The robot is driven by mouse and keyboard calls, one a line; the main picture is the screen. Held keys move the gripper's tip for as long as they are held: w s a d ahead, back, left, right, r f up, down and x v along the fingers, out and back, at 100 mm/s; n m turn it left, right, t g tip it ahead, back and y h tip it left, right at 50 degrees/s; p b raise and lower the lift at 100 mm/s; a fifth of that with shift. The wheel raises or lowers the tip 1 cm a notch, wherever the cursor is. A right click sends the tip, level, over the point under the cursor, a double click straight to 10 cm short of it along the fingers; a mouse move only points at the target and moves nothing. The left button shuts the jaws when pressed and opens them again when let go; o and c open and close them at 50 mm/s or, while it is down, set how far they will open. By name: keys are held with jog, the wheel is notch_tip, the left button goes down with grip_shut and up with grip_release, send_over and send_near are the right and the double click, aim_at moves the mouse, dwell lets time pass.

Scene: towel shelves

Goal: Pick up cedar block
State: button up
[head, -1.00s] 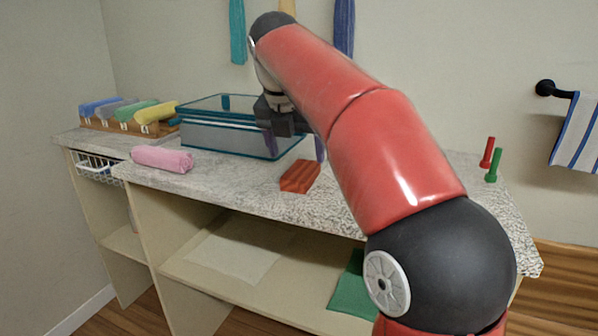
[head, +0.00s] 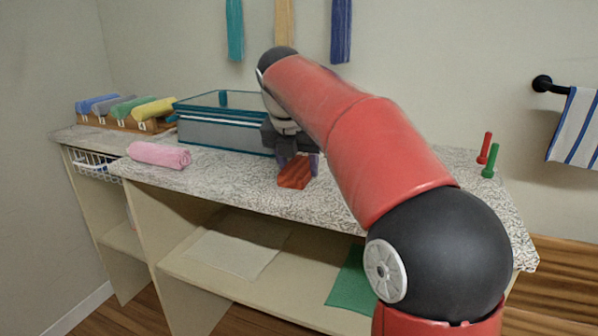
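The cedar block (head: 294,174) is a small reddish-brown grooved block lying on the speckled countertop (head: 222,181), near its front edge. My gripper (head: 299,164) points down right at the block, with one finger at its far left side and the other at its far right. The fingers stand apart, and the block's far end lies between or just in front of them. I cannot tell whether they touch it. My red arm covers the counter to the right of the block.
A clear teal-edged box (head: 225,122) stands just behind and left of the block. A pink rolled towel (head: 160,155) lies to the left. Several rolled towels (head: 125,108) sit in a wooden rack at the far left. Red (head: 485,149) and green (head: 490,161) pegs stand at the right.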

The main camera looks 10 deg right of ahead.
jog(key=shift+c, duration=1.2)
jog(key=shift+r, duration=0.2)
